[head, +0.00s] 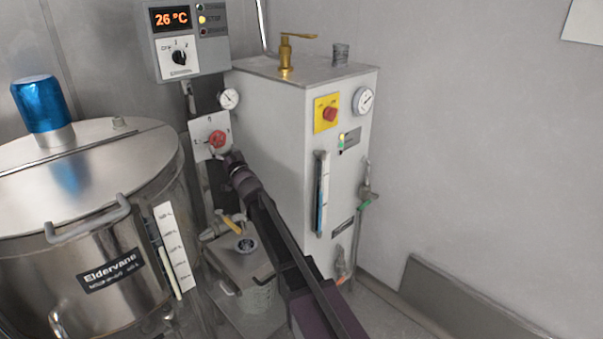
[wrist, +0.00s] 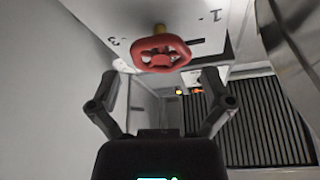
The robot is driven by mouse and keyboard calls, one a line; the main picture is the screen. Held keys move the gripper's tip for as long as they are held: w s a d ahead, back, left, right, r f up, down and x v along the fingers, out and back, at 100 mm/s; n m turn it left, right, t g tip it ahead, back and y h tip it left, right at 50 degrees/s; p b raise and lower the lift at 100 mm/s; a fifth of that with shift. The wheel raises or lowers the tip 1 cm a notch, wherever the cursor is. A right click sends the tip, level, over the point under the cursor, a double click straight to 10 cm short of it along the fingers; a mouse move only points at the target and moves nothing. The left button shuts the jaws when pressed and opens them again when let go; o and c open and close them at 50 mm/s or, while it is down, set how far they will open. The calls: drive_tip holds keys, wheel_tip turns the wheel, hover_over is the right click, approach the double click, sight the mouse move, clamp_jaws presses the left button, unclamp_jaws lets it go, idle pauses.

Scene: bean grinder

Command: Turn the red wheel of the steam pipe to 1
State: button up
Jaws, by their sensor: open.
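The red wheel (head: 217,139) sits on a white plate (head: 204,127) on the pipe, left of the white boiler box. In the wrist view the red wheel (wrist: 161,53) is on a brass stem, in front of the plate (wrist: 200,28) with a "1" to its right and a "3" to its left. My gripper (head: 232,158) is just below and right of the wheel in the head view. In the wrist view my gripper (wrist: 160,76) is open, its fingers spread on either side of the wheel and apart from it. Which number the wheel points to cannot be told.
A steel tank (head: 85,220) with a blue motor stands at the left. The white boiler box (head: 270,150) with gauges stands right of the wheel. A control box (head: 187,40) reading 26 °C is above. A small metal container (head: 245,265) is below.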

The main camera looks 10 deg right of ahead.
drive_tip(key=b+v, duration=0.4)
drive_tip(key=v, duration=0.6)
drive_tip(key=s+d+r+m+g+h+p, duration=0.1)
drive_tip(key=s+d+g+h+p, duration=0.3)
drive_tip(key=d+p, duration=0.5)
drive_tip(key=s+d+r+m+g+h+p, duration=0.2)
drive_tip(key=d+h+p, duration=0.5)
drive_tip(key=p, duration=0.6)
drive_tip(key=shift+s+d+r+m+g+h, duration=0.35)
drive_tip(key=shift+s+d+m+g, duration=0.45)
drive_tip(key=shift+s+d+g, duration=0.55)
drive_tip(key=shift+s+a+f+g, duration=0.1)
drive_tip(key=shift+a+g, duration=0.05)
drive_tip(key=shift+g, duration=0.2)
